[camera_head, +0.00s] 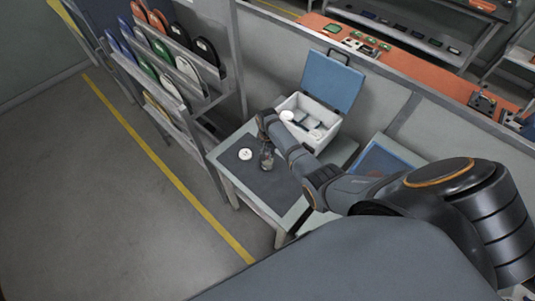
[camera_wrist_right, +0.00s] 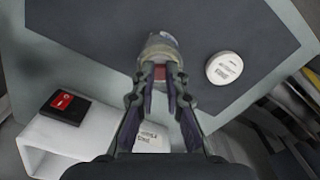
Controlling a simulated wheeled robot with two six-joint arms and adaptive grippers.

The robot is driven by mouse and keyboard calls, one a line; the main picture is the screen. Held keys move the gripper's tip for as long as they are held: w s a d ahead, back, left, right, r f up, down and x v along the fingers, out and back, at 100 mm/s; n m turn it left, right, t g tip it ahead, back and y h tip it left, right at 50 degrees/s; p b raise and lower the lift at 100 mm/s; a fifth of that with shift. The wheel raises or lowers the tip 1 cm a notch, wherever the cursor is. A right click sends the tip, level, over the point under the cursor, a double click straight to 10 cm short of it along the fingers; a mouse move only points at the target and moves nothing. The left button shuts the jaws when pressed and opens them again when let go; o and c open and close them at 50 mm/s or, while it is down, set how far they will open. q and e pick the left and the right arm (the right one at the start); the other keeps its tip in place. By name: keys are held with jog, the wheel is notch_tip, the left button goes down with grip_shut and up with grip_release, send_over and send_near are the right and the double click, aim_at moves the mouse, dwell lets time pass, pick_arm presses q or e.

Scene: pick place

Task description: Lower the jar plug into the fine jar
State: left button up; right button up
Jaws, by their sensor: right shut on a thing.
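My right gripper (camera_wrist_right: 160,75) points down at the jar (camera_wrist_right: 162,42) and is shut on the jar plug (camera_wrist_right: 159,86). Only a small reddish part of the plug shows between the fingers. The jar's rounded, yellowish-grey top shows just past the fingertips; I cannot tell whether plug and jar touch. In the head view the clear jar (camera_head: 267,160) stands on the dark mat, directly below my right gripper (camera_head: 264,139); the plug is too small to make out there. My left gripper is in neither view.
A white round lidded thing (camera_head: 245,154) lies on the dark mat (camera_head: 262,183), left of the jar; it also shows in the wrist view (camera_wrist_right: 225,68). An open white box with a blue lid (camera_head: 331,80) stands behind. A sloped rack (camera_head: 165,60) is at the left.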

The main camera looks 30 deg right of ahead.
jog(key=o, duration=0.8)
jog(key=c, duration=0.4)
jog(key=shift+r, duration=0.1)
notch_tip(320, 180, up, 5)
jog(key=p, duration=0.5)
jog(key=shift+r, duration=0.9)
